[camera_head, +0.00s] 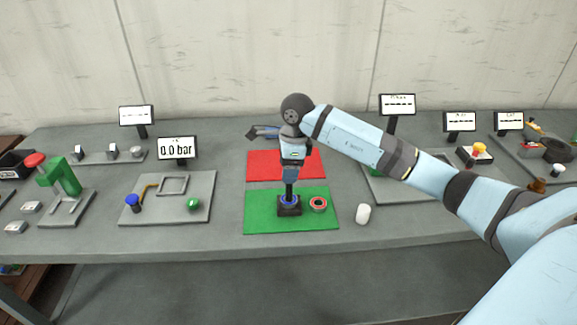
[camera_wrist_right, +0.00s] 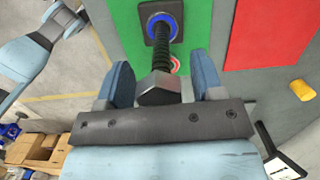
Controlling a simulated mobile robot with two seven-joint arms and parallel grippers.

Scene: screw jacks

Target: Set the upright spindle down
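The spindle (camera_wrist_right: 167,52) is a dark threaded rod with a grey hex head. It stands upright, its lower end at the blue ring in a dark square base (camera_head: 289,210) on the green mat (camera_head: 262,222). My right gripper (camera_head: 290,172) points down over the spindle. In the right wrist view, the two blue fingers (camera_wrist_right: 160,75) stand either side of the hex head, with a gap on its right. Whether the left finger touches it is unclear. My left gripper cannot be made out clearly; a light blue arm part shows at the left of that view.
A red ring (camera_head: 318,204) lies on the green mat, right of the base. A white cylinder (camera_head: 363,214) stands right of the mat. A red mat (camera_head: 262,164) lies behind. A grey plate with a green ball (camera_head: 193,203) is left. Bare table lies between plate and mat.

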